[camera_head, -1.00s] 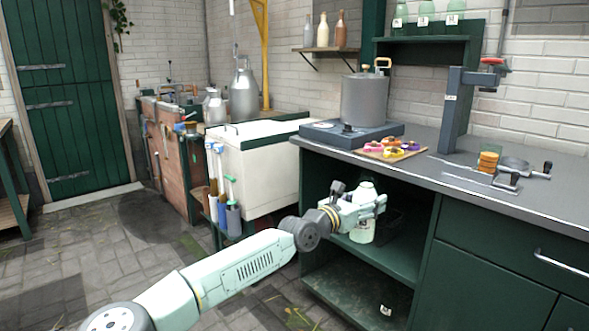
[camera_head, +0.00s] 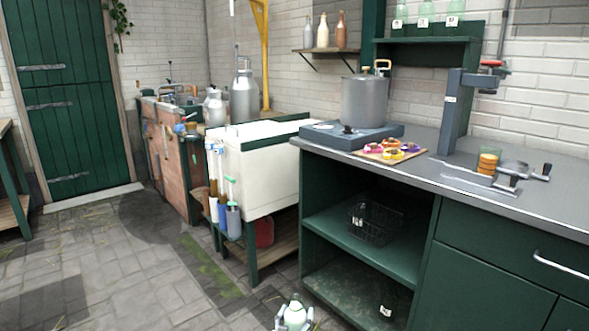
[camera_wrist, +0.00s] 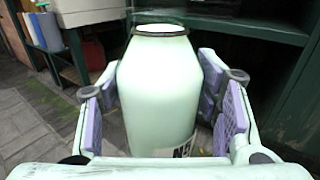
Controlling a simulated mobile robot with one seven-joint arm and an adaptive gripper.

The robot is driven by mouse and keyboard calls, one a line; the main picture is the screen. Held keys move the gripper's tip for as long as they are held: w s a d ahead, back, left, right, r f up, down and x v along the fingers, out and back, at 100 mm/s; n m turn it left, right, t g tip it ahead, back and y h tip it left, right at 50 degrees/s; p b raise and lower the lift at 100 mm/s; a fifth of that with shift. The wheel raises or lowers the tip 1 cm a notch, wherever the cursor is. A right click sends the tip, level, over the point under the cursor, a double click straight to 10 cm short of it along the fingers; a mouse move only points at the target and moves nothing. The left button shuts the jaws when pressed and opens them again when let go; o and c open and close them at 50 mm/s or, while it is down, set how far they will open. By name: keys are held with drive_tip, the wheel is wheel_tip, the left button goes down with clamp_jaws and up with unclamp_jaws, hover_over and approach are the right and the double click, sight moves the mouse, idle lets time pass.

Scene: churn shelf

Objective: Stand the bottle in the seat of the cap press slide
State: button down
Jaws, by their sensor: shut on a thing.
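The bottle (camera_wrist: 155,95), pale green-white with a dark ring at its open mouth, fills the middle of the wrist view. My gripper (camera_wrist: 162,85) is shut on it, with purple pads on both sides of its body. The bottle's base and most of its label are hidden. The cap press (camera_head: 455,115), a dark column with a red handle, stands on the bench at right in the head view. Its slide (camera_head: 510,168) lies at the press's foot, right of the column; its seat is too small to make out clearly.
An orange stack (camera_head: 488,161) stands beside the slide. A board of coloured rings (camera_head: 392,150) and a grey pot (camera_head: 364,100) stand left of the press. The open shelf (camera_head: 340,228) under the bench holds a wire basket (camera_head: 376,222). Floor at left is clear.

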drive_tip(key=s+f+n+y, duration=0.3)
drive_tip(key=s+f+y, duration=0.2)
drive_tip(key=s+f, duration=0.8)
drive_tip(key=shift+a+f+t, duration=0.2)
drive_tip(key=shift+f+t, duration=0.1)
drive_tip(key=shift+f, duration=0.15)
drive_tip(key=shift+s+d, duration=0.1)
drive_tip(key=shift+d, duration=0.15)
